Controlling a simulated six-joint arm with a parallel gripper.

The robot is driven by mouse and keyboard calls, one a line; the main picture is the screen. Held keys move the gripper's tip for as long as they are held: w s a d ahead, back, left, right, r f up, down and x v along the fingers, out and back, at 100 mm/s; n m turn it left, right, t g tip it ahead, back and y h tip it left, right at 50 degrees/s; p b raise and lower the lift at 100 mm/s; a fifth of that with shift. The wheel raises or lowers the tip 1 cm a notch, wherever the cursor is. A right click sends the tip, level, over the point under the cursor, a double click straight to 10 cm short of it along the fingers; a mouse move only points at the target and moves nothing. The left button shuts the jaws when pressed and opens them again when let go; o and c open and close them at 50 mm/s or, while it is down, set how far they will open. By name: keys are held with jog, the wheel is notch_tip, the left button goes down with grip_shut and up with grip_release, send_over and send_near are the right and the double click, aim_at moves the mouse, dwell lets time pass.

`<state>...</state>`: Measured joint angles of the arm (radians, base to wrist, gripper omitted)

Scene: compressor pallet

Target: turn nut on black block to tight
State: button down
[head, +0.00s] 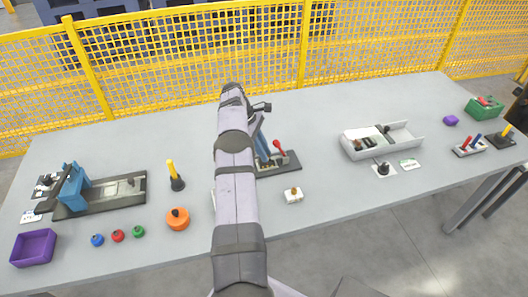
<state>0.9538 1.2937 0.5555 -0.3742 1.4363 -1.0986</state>
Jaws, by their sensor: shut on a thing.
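My gripper (262,107) shows only in part beyond the end of my arm, above the middle of the table. Its fingertips are hidden behind my arm and wrist. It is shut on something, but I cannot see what. I cannot make out a nut on a black block; the spot behind my arm is covered. A small white block (293,196) with a brownish top piece sits to the right of my arm.
A blue fixture on a black plate (118,190), a purple bin (34,247), several colored knobs, an orange round piece (177,219) and a yellow-handled tool (173,172) are left. A white tray (402,136) and green bin (484,107) are right. A yellow fence (180,60) stands behind.

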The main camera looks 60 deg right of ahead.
jog(key=c, duration=1.7)
grip_release()
jog(key=shift+o, duration=0.2)
notch_tip(320, 180, up, 10)
